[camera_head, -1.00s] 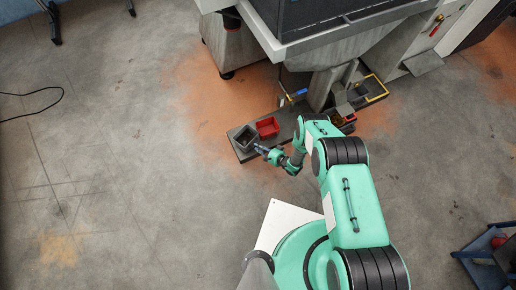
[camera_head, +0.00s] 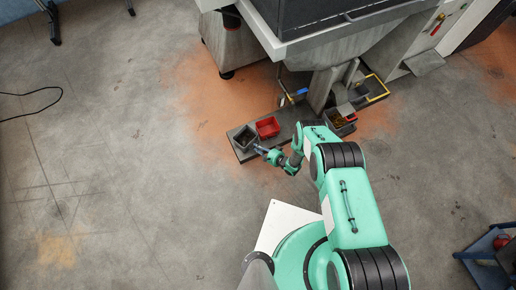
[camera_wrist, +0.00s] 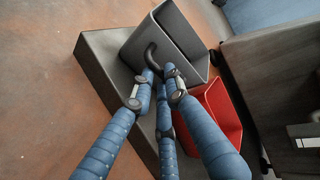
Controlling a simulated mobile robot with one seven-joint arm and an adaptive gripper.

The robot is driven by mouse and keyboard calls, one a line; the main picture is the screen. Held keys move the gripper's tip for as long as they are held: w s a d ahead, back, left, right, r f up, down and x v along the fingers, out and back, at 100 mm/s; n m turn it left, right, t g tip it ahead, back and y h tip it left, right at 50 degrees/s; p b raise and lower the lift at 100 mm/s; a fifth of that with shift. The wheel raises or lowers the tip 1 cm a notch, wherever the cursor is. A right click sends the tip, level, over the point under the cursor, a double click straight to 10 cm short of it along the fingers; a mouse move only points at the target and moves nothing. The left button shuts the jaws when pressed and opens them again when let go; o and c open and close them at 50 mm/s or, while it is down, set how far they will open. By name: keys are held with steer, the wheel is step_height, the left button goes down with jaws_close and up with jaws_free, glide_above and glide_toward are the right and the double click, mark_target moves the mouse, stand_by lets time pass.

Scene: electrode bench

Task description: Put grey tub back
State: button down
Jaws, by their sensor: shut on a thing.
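The grey tub (camera_head: 246,137) is at the left end of a low dark bench in the head view. It is an open, square-rimmed dark grey tub with a curved handle in the wrist view (camera_wrist: 186,30). My gripper (camera_wrist: 160,78) has blue ribbed fingers and is closed on the tub's handle at its near side. In the head view my gripper (camera_head: 259,149) is at the tub's lower right. I cannot tell whether the tub's base touches the bench.
A red tub (camera_head: 267,127) stands close to the right of the grey tub. The dark bench (camera_head: 285,123) runs right towards another dark tub (camera_head: 342,122) and a yellow-edged tray (camera_head: 374,88). A large grey machine (camera_head: 325,45) stands behind.

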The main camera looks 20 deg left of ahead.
steer(key=c, duration=1.7)
jaws_free()
steer(key=shift+d+r, duration=0.1)
steer(key=shift+d, duration=0.05)
steer(key=p+v, duration=0.2)
steer(key=v, duration=0.9)
steer(key=shift+s+d+r+p, duration=0.15)
steer(key=shift+s+d+p, duration=0.05)
steer(key=shift+d+p, duration=0.1)
